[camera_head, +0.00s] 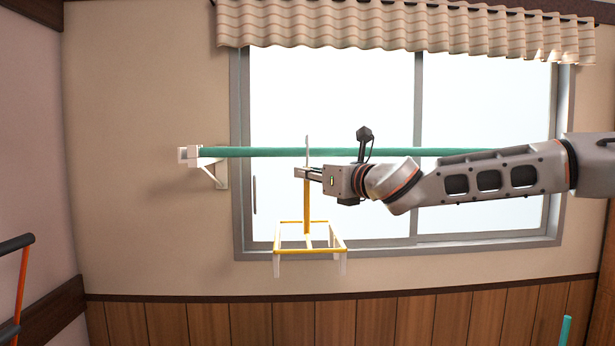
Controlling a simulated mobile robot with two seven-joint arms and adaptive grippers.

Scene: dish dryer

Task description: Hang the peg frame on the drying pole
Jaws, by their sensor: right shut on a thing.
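The peg frame (307,209) is a yellow rectangular frame on a yellow upright stem, with white pegs hanging below and a pale hook at the top. My right gripper (303,173) is shut on the stem just below the hook and holds the frame upright in the air. The green drying pole (255,152) runs level across the window on a white wall bracket. The hook overlaps the pole in the picture; I cannot tell whether it touches it or hangs on it. My arm hides part of the pole on the right. My left gripper is not in view.
A window (330,100) with a grey frame lies behind the pole, under a striped valance (400,27). The white bracket (212,168) holds the pole's left end. Dark and orange bars (20,270) stand at lower left. A green post end (565,328) shows at lower right.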

